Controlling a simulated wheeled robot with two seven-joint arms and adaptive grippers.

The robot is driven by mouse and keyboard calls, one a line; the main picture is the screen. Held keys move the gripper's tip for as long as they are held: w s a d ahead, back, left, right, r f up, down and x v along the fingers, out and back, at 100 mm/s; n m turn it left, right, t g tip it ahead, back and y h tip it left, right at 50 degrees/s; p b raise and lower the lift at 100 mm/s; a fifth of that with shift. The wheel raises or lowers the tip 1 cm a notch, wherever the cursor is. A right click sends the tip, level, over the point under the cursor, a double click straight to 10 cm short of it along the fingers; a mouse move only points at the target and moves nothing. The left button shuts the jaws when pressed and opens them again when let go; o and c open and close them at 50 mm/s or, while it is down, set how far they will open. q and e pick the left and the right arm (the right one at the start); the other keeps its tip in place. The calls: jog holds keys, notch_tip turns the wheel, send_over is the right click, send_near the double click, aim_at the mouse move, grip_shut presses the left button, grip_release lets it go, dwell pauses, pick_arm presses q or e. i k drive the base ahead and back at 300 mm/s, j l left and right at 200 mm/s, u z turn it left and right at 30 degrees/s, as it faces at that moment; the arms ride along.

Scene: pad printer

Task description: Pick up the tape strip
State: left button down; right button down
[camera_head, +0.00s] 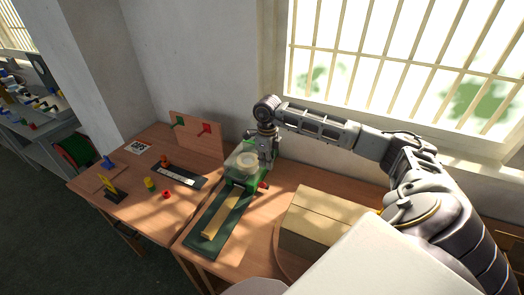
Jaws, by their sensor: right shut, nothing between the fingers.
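My right gripper (266,163) points down at the right side of the green machine (236,181), close to the wall. It is shut and holds nothing; its fingertips are small and I cannot tell whether they touch the machine. A pale round ring or cup (246,160) sits on top of the machine, just left of the gripper. A narrow yellowish strip (221,216), which looks like the tape strip, lies lengthwise on the dark green bed (203,232) in front of the machine. The gripper is behind and to the right of that strip. My left gripper is out of view.
A cardboard box (318,212) stands on the right of the table. On the left are a dark tray (179,175), a yellow cup (149,184), a red piece (167,195) and an upright board with pegs (196,139). A barred window is behind my right arm.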

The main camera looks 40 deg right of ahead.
aim_at(209, 233)
jog(key=k+j, duration=1.15)
jog(key=j, duration=0.25)
